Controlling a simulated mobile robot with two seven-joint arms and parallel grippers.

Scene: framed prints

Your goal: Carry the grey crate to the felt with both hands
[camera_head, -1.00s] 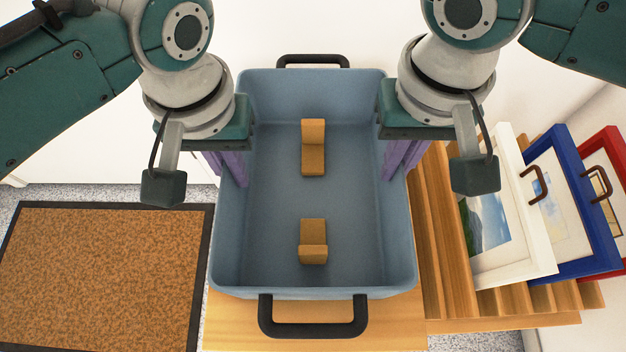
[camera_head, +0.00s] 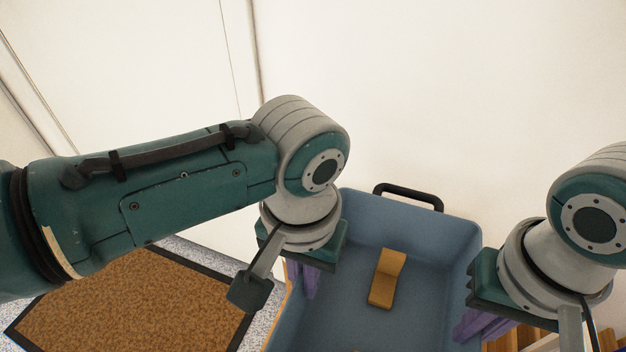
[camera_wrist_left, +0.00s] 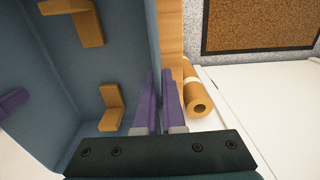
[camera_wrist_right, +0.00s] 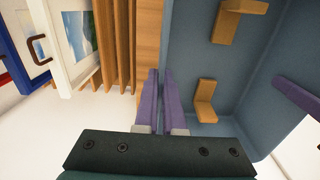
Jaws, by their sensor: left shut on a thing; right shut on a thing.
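The grey crate (camera_head: 410,228) is blue-grey with black end handles and shows at the lower right of the head view, its near end cut off. My left gripper (camera_head: 303,279) is shut on its left wall; in the left wrist view the purple fingers (camera_wrist_left: 158,88) straddle that wall. My right gripper (camera_head: 480,322) is shut on the opposite wall, and its fingers (camera_wrist_right: 163,88) straddle it in the right wrist view. Tan angled blocks (camera_head: 387,279) are inside. I cannot tell whether the crate rests on the wood below. No surface is clearly identifiable as the felt.
A brown mat with a dark border (camera_head: 130,300) lies on the speckled floor at left. A brown roll (camera_wrist_left: 194,92) lies beside the crate's left wall. Wooden slats (camera_wrist_right: 124,45) and framed prints (camera_wrist_right: 72,42) stand beside its right wall. A white wall rises behind.

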